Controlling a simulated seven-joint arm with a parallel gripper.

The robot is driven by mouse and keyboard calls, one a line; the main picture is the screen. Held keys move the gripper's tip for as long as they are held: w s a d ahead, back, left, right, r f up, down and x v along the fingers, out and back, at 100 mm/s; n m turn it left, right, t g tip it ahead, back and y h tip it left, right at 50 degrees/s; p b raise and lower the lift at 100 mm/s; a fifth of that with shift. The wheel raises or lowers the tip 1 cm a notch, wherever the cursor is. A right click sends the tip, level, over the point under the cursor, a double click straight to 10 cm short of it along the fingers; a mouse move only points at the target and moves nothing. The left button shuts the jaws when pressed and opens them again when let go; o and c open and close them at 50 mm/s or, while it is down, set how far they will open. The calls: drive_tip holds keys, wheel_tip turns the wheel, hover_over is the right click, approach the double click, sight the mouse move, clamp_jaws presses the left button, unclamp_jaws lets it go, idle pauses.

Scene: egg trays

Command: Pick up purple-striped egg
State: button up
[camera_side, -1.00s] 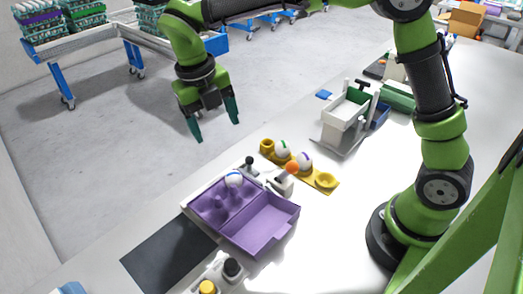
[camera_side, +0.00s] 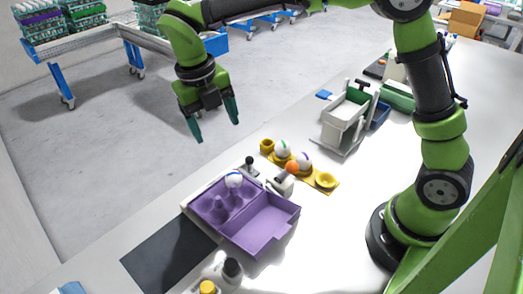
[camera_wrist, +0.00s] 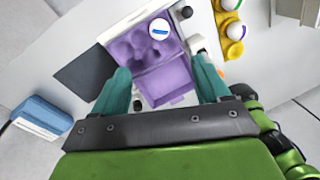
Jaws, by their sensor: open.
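The purple-striped egg (camera_side: 304,160) is white and sits in a yellow holder (camera_side: 333,188) on the table in the side view. It appears near the right edge of the wrist view (camera_wrist: 235,31), where the holder is partly cut off. A green-striped egg (camera_side: 282,149) sits beside it in the same holder. My gripper (camera_side: 217,133) is open and empty, raised well above the table and away from the eggs. In the wrist view its two teal fingers (camera_wrist: 164,83) are spread apart, with the purple carton seen between and beyond them.
The open purple carton (camera_side: 268,222) holds a blue-striped egg (camera_side: 234,180). An orange round thing (camera_side: 292,167) is close in front of the purple-striped egg. A dark mat (camera_side: 165,252) lies left of the carton. A white stand with a green-lined bin (camera_side: 345,122) stands farther back.

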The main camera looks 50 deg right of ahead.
idle(0.4)
drive_tip(key=r+m+y, duration=0.2)
drive_tip(key=m, duration=1.6)
hover_over(305, 156)
drive_tip(key=w+d, duration=0.2)
drive_tip(key=d, duration=0.1)
drive_tip(key=f+m, duration=0.3)
drive_tip(key=f, duration=0.1)
drive_tip(key=s+f+m+y, duration=0.1)
drive_tip(key=f+m, duration=0.2)
drive_tip(key=f, duration=0.2)
drive_tip(key=s+f+m, duration=0.1)
drive_tip(key=f+m, duration=0.2)
drive_tip(key=f, duration=0.2)
drive_tip(key=shift+a+t+y, duration=0.35)
drive_tip(key=shift+t+y, duration=0.05)
drive_tip(key=shift+w+a+f, duration=0.1)
drive_tip(key=shift+a+f, duration=0.15)
drive_tip(key=shift+f, duration=0.6)
drive_tip(key=shift+w+a+f, duration=0.1)
drive_tip(key=shift+a+f, duration=0.15)
drive_tip(key=shift+f, duration=0.6)
drive_tip(key=shift+a+f, duration=0.25)
drive_tip(key=shift+f, duration=0.6)
